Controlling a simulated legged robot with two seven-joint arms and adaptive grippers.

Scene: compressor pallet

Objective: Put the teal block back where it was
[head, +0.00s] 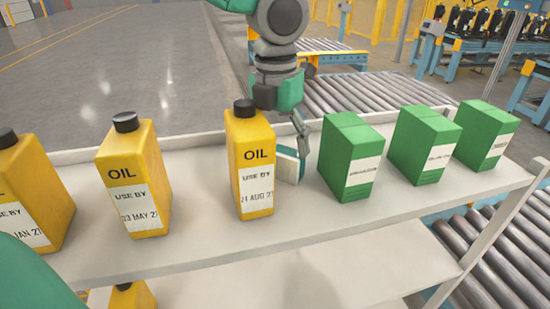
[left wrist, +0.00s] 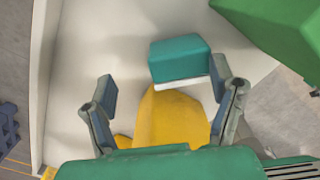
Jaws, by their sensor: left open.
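The teal block (left wrist: 180,57) stands on the pale shelf in the left wrist view, its white lower edge facing the gripper. In the head view only a pale, teal-edged part of the block (head: 288,165) shows, just right of and behind the "21 AUG" oil bottle (head: 254,165). My left gripper (left wrist: 165,88) is open, one finger on each side, with the block ahead of it and close to the right finger. I cannot tell whether they touch. In the head view this gripper comes down behind the bottle, which hides part of it. My right gripper is not in view.
Yellow oil bottles (head: 140,185) stand to the left on the shelf (head: 300,220). Several green boxes (head: 350,160) stand to the right, the nearest close to my left gripper. A low back rail (head: 85,153) edges the shelf. Roller conveyors lie behind and at lower right.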

